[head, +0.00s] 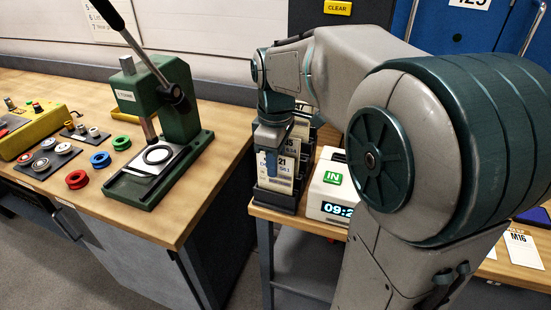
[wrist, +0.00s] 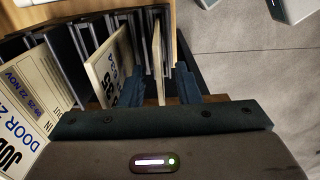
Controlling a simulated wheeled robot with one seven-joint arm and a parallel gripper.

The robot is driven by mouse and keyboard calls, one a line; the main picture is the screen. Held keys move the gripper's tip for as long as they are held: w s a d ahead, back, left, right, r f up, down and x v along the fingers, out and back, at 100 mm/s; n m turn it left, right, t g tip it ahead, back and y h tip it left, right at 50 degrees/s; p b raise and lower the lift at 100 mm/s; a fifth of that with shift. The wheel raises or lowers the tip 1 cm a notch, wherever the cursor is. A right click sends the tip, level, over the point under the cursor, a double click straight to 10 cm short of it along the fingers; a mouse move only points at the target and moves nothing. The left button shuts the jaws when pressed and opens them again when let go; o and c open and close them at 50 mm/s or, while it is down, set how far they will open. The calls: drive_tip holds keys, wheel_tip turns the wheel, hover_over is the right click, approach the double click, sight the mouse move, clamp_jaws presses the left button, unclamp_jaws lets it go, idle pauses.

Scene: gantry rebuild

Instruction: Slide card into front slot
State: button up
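A dark slotted rack (head: 277,200) stands on the right-hand bench, with pale printed cards in it. A front card (head: 284,171) reading "21" faces the head camera. My gripper (head: 270,160) is lowered at the rack and partly covers that card. In the wrist view, my gripper (wrist: 162,88) has its two dark fingers apart. A thin upright card (wrist: 157,50) shows edge-on between them, with space to the right finger. A tilted card (wrist: 108,72) stands left of the left finger. Another printed card (wrist: 25,85) leans at the far left. The lower card ends are hidden.
A white time clock (head: 330,180) marked "IN" stands right beside the rack. A green press (head: 165,120) and coloured rings are on the left bench (head: 190,215). A gap separates the benches. A card (head: 521,247) marked "M16" lies at the far right.

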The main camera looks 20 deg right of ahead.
drive_tip(key=shift+r, duration=0.1)
wheel_tip(320, 180, up, 14)
drive_tip(key=shift+f+p, duration=0.2)
drive_tip(key=shift+p, duration=0.25)
idle(0.4)
drive_tip(key=s+f+m+t, duration=0.2)
drive_tip(key=s+f+m, duration=0.9)
drive_tip(key=s+f, duration=0.3)
wheel_tip(320, 180, down, 4)
drive_tip(key=shift+r+t, duration=0.25)
drive_tip(key=shift+t, duration=0.15)
